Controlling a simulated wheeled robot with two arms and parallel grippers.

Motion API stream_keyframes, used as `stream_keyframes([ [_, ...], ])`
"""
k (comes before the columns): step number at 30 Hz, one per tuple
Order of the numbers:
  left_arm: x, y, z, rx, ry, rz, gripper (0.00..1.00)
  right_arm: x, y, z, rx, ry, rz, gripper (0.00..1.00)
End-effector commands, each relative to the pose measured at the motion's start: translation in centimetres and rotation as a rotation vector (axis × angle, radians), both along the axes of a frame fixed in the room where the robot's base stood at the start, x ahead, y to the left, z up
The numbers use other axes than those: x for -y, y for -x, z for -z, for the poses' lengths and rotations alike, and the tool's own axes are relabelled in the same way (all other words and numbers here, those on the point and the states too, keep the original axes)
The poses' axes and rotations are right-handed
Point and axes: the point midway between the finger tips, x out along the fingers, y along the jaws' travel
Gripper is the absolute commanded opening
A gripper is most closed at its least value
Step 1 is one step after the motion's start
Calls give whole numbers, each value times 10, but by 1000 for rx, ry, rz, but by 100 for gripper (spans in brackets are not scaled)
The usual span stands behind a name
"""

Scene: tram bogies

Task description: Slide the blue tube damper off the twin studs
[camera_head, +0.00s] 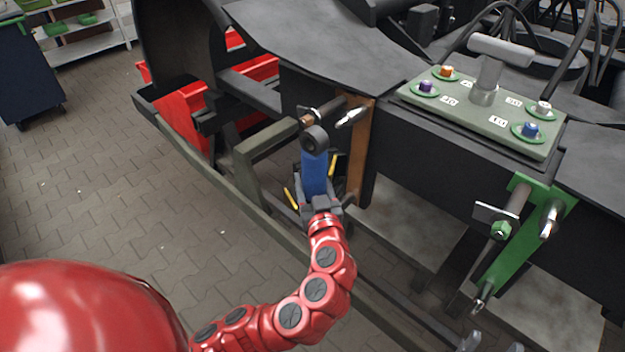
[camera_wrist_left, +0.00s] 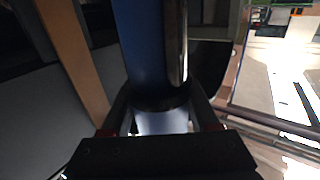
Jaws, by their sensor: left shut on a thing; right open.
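The blue tube damper (camera_head: 315,175) stands roughly upright in front of the brown bracket (camera_head: 359,150), its black eye (camera_head: 314,138) at the top. A silver upper stud (camera_head: 352,117) shows bare on the bracket, and the eye appears left of it and apart. The lower stud and the damper's lower end are hidden. My left gripper (camera_head: 320,206) is shut on the damper's lower part. The left wrist view shows the blue tube (camera_wrist_left: 150,45) between its fingers (camera_wrist_left: 162,118). My right gripper (camera_head: 492,346) is open at the bottom edge, partly cut off, with nothing visible in it.
A green plate (camera_head: 480,118) with coloured knobs and a grey T-handle (camera_head: 488,70) lies on the frame. A dark rail (camera_head: 225,185) and red parts (camera_head: 185,115) are on the left. Paved floor is open farther left.

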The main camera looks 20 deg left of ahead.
Motion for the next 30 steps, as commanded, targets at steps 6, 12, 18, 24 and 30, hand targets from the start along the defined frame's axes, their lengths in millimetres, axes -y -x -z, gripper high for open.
stream_keyframes([
  [6, -4, 9, -1, 4, -3, -2, 0, 0, 0, 2, 0, 0, 0, 59],
  [12, -7, 20, -2, 7, -1, 0, 0, 0, 0, 4, 0, 0, 0, 59],
  [18, -11, 30, -2, 2, -2, -1, 0, 0, 0, 1, 0, 0, 0, 59],
  [24, -13, 37, -2, 3, -2, 0, 0, 0, 0, 0, 0, 0, 0, 59],
  [30, -13, 37, -2, 5, -2, 0, 0, 0, 0, 0, 0, 0, 0, 59],
])
